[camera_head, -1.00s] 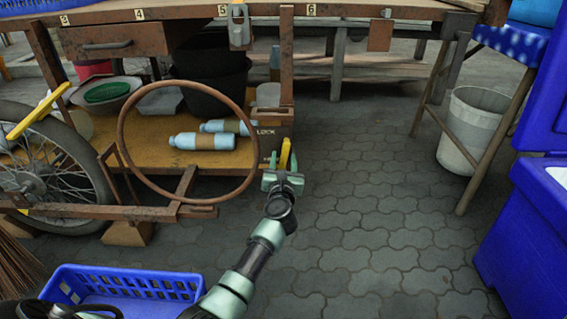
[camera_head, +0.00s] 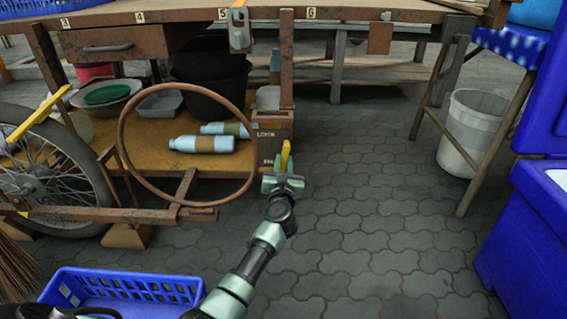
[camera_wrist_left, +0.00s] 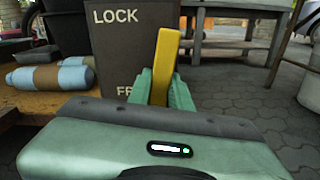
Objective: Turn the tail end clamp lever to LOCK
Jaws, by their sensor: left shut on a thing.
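The yellow clamp lever (camera_head: 285,155) stands nearly upright at the right end of the cart, beside a brown plate (camera_head: 272,135) marked LOCK above and a partly hidden FR... below. The lever's pivot is hidden. My right gripper is not in view.
A large rusty ring (camera_head: 190,195) stands left of the lever. Blue bottles (camera_head: 202,144) lie on the yellow cart shelf (camera_head: 150,168). A blue basket (camera_head: 125,288) is at front left, a white bucket (camera_head: 474,130) at right. The paving (camera_head: 370,220) between is clear.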

